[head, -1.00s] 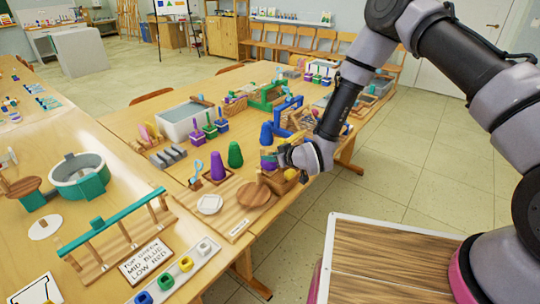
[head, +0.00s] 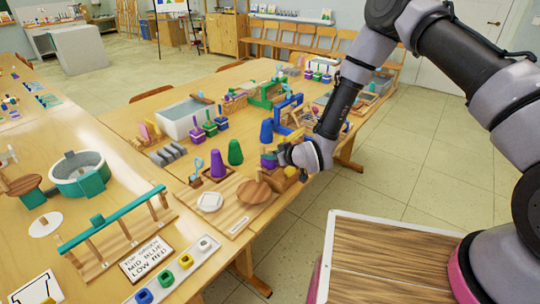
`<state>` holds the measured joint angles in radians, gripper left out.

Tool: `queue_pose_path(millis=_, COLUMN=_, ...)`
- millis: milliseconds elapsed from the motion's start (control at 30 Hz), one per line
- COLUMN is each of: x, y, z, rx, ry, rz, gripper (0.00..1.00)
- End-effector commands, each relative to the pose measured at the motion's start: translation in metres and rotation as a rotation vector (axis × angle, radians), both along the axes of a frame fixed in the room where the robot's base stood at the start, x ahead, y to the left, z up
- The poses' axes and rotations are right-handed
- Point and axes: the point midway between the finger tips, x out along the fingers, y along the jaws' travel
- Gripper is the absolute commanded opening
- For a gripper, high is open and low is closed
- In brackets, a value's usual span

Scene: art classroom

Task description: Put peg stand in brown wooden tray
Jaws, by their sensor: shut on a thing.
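My gripper (head: 281,156) is at the right edge of the long table, low over the tabletop. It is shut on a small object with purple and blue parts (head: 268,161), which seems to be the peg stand. The fingers and wrist hide much of it. I cannot tell whether it touches the surface below. A small brown wooden tray (head: 207,183) lies to the left, with a purple cone (head: 217,164) and a light-blue looped piece at it. I cannot tell for certain that this is the task's tray.
A green cone (head: 235,152) and a blue cone (head: 266,132) stand close by. A wooden board with a round brown disc (head: 254,193) lies in front. A blue frame (head: 290,115) stands behind the gripper. Clear floor (head: 400,170) lies right of the table.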

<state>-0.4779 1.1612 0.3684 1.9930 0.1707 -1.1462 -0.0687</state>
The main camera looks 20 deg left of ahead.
Motion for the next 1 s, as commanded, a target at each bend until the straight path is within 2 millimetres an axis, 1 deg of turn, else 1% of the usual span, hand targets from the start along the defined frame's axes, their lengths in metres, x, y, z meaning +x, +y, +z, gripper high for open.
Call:
queue_pose_path(millis=700, x=0.000, y=0.000, z=-0.021, rx=0.000, ry=-0.001, rz=0.000, gripper=0.00)
queue_pose_path(millis=1000, x=0.000, y=0.000, z=-0.022, rx=0.000, ry=-0.001, rz=0.000, gripper=0.00)
